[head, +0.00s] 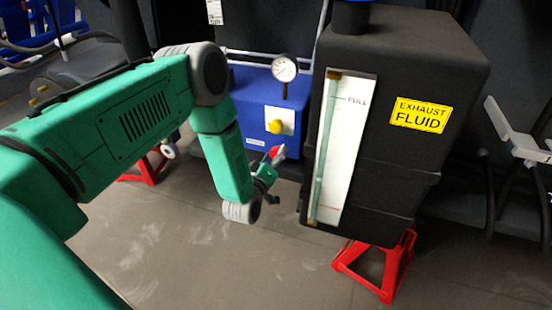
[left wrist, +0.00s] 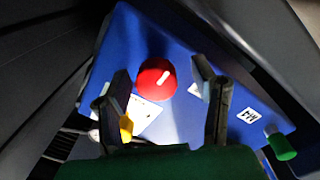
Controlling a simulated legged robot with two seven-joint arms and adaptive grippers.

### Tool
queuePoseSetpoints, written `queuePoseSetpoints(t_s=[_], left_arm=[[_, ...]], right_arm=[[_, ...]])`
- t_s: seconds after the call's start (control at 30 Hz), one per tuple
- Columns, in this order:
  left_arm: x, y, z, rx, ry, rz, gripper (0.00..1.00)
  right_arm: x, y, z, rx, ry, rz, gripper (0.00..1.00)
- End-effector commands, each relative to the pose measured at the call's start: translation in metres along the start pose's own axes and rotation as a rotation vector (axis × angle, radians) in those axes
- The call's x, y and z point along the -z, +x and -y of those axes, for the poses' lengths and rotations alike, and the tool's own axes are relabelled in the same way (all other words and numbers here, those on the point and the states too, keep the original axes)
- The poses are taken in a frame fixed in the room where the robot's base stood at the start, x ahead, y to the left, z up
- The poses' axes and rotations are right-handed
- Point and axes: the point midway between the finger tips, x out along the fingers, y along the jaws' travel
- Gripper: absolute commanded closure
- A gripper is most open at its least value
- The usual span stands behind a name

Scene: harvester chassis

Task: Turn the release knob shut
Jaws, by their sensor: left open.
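A round red knob (left wrist: 149,84) with a short white pointer mark sits on the blue box (left wrist: 130,45) in the left wrist view. The white mark slants up to the right. In the head view a bit of the red knob (head: 276,151) shows at the box's lower edge, partly hidden by my gripper. My left gripper (left wrist: 160,92) is open, with one finger on each side of the red knob in the picture. I cannot tell whether the fingers touch it. In the head view the left gripper (head: 274,163) is small and partly hidden. My right gripper is out of view.
A yellow knob (head: 275,127) on a white plate and a pressure gauge (head: 285,68) are on the blue box. A black exhaust fluid tank (head: 400,70) with a level strip stands close to its right on a red stand (head: 376,268). A green knob (left wrist: 281,146) shows at right.

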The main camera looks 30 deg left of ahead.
Motion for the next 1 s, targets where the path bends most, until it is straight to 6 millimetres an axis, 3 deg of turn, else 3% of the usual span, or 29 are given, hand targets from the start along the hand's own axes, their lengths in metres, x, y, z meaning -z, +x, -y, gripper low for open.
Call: queuePoseSetpoints(t_s=[0.37,0.4,0.53,1.0], left_arm=[[0.0003,0.0074,-0.0005,0.0,0.0,0.0,0.47],[0.0004,0.0074,-0.0005,0.0,0.0,0.0,0.54],[0.0003,0.0072,-0.0003,0.0,0.0,0.0,0.99],[0.0007,0.0065,0.0,0.004,0.076,0.005,0.98]], right_arm=[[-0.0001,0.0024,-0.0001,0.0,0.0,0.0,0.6],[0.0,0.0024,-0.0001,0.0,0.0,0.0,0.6],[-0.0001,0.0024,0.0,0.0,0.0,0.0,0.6],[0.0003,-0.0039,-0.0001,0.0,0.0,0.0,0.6]])
